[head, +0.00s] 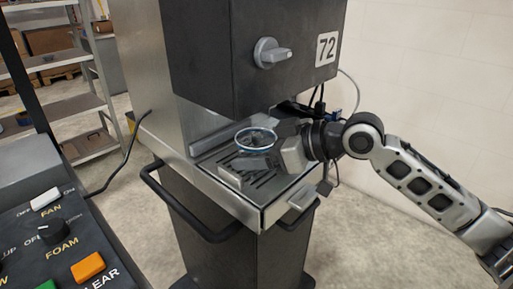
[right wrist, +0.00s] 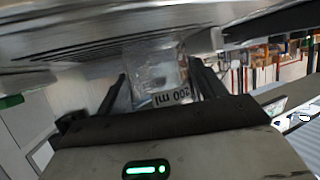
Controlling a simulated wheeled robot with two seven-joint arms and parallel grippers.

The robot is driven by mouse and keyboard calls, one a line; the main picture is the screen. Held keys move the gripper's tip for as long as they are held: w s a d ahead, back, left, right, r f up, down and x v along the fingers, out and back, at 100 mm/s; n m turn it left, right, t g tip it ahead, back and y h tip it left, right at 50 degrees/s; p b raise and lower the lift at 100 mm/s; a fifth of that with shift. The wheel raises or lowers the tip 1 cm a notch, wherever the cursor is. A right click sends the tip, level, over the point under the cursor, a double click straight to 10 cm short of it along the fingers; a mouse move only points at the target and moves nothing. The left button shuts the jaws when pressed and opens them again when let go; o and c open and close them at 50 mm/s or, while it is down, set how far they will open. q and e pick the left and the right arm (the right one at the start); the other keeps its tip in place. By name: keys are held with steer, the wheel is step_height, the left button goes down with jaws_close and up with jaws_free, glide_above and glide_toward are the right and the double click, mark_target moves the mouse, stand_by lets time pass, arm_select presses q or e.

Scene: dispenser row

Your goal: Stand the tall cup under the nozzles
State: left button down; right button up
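A clear cup (head: 256,138) with a bluish rim is upright at the drip tray (head: 276,209), below the black dispenser head. My right gripper (head: 272,155) reaches it from the right. In the right wrist view the cup (right wrist: 158,72), marked "200 ml", sits between the two fingers (right wrist: 158,85), which appear to touch its sides. Its base is partly hidden in the head view, so I cannot tell whether it rests on the tray. The nozzles are hidden under the dispenser head (head: 250,60). My left gripper is not in view.
A small grey block (head: 229,176) shows on the tray in front of the cup. A dark handle rail (head: 190,215) runs round the tray's left front. A control panel (head: 60,235) with buttons is at lower left. Shelves (head: 60,90) stand behind it.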

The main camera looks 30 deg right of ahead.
steer(key=shift+o, duration=1)
steer(key=shift+s+d+r, duration=0.1)
steer(key=shift+s+d, duration=0.1)
steer(key=shift+d, duration=0.05)
arm_select(q)
steer(key=shift+b, duration=0.7)
arm_select(e)
steer(key=v, duration=1.5)
steer(key=shift+r, duration=0.2)
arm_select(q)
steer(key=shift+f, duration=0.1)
arm_select(e)
steer(key=shift+s, duration=0.15)
